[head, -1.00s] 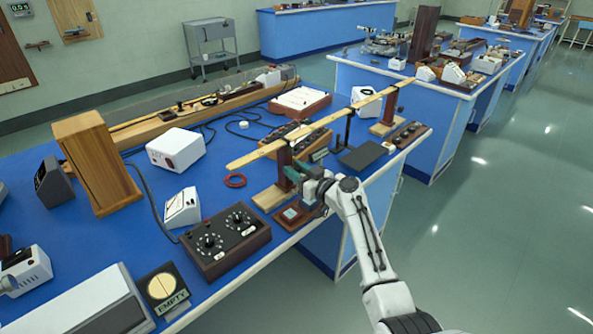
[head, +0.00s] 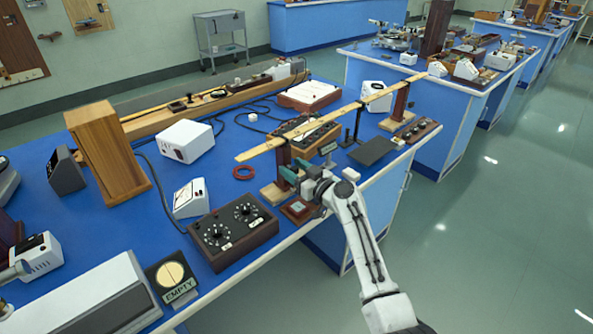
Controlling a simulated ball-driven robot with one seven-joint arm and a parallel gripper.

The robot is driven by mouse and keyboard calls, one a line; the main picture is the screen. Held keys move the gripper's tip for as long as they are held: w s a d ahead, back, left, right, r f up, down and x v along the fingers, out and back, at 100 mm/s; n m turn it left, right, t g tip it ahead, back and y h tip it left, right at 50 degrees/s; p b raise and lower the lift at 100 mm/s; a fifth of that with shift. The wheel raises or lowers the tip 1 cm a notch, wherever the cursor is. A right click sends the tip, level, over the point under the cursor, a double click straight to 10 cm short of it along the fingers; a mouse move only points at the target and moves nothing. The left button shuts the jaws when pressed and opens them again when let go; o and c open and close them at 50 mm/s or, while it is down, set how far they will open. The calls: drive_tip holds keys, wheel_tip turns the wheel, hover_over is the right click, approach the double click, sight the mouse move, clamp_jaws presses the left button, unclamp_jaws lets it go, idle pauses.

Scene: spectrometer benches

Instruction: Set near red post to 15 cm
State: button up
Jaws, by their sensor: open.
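The near red post (head: 283,158) stands upright on a pale wooden base (head: 272,197) near the bench's front edge. A long wooden rule (head: 330,121) runs across its top and on over the far red post (head: 399,101). My gripper (head: 287,177) is open at the lower right of the near post, just above its base. The fingertips are small and partly hidden, so I cannot tell whether they touch the post. A small sign (head: 328,149) stands just behind my gripper; its writing is too small to read.
A black dial box (head: 234,232) and a small reddish plate (head: 298,209) lie near the front edge. A thin black stand (head: 357,125) holds up the rule's middle. A dark flat pad (head: 373,151) lies to the right. Open floor (head: 480,240) is at right.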

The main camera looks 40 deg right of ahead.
drive_tip(key=s+b, duration=0.1)
drive_tip(key=s, duration=0.9)
drive_tip(key=shift+s+d+b, duration=0.2)
drive_tip(key=shift+s+b, duration=0.1)
drive_tip(key=shift+s, duration=0.1)
drive_tip(key=s+a+f+n+g+y, duration=0.25)
drive_tip(key=s+a+f+g, duration=0.55)
drive_tip(key=s+a+f, duration=0.55)
drive_tip(key=s+a+f+m+g+h, duration=0.1)
drive_tip(key=s+a+m+g+h, duration=0.2)
drive_tip(key=s+g, duration=0.6)
drive_tip(key=s, duration=1.1)
drive_tip(key=shift+s+a+f, duration=0.15)
drive_tip(key=shift+s+a, duration=0.05)
drive_tip(key=shift+s, duration=0.05)
